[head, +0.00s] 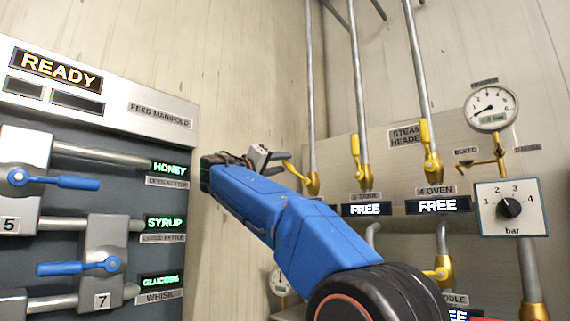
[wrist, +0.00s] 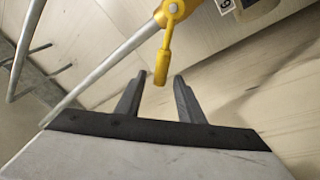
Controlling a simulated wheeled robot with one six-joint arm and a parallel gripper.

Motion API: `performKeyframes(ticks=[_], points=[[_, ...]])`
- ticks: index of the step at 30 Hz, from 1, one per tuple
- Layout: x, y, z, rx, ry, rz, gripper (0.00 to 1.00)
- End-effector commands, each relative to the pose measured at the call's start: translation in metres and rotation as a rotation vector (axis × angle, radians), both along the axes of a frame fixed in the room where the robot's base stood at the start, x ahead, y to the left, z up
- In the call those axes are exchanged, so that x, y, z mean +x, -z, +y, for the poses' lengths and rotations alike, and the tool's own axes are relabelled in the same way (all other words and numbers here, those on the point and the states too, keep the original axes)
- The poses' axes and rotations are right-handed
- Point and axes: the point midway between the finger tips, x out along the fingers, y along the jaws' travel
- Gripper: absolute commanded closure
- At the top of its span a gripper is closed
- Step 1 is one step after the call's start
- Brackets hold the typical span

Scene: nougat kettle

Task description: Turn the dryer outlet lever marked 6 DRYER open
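A yellow lever (wrist: 162,60) hangs from a yellow valve body on a grey pipe in the wrist view. Its free end shows between my two fingertips (wrist: 160,77), with a gap on both sides; I cannot tell whether it is within the fingers in depth. My gripper is open and holds nothing. A small plate (wrist: 226,4) with a character like a 6 is cut off at the top edge. In the head view my gripper (head: 268,158) is beside the leftmost yellow lever (head: 298,173), partly hidden by my blue arm. No DRYER label is readable.
Two more yellow levers (head: 356,146) (head: 429,137) stand upright on pipes to the right, above FREE displays (head: 367,209). A pressure gauge (head: 491,108) and bar knob (head: 510,207) are further right. The feed manifold (head: 110,110) with blue levers (head: 62,182) is at left.

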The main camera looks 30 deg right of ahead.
Motion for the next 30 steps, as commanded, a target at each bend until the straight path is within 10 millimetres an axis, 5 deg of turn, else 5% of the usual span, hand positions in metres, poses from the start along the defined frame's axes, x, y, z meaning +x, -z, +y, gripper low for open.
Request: performKeyframes(ticks=[6,17,22,30], points=[[0.007,-0.005,-0.019,0.001,0.001,0.0,0.65],[0.009,-0.007,-0.023,0.001,-0.001,0.0,0.65],[0.009,-0.007,-0.023,0.001,-0.001,0.0,1.0],[0.008,-0.008,-0.023,0.004,0.0,-0.008,1.0]])
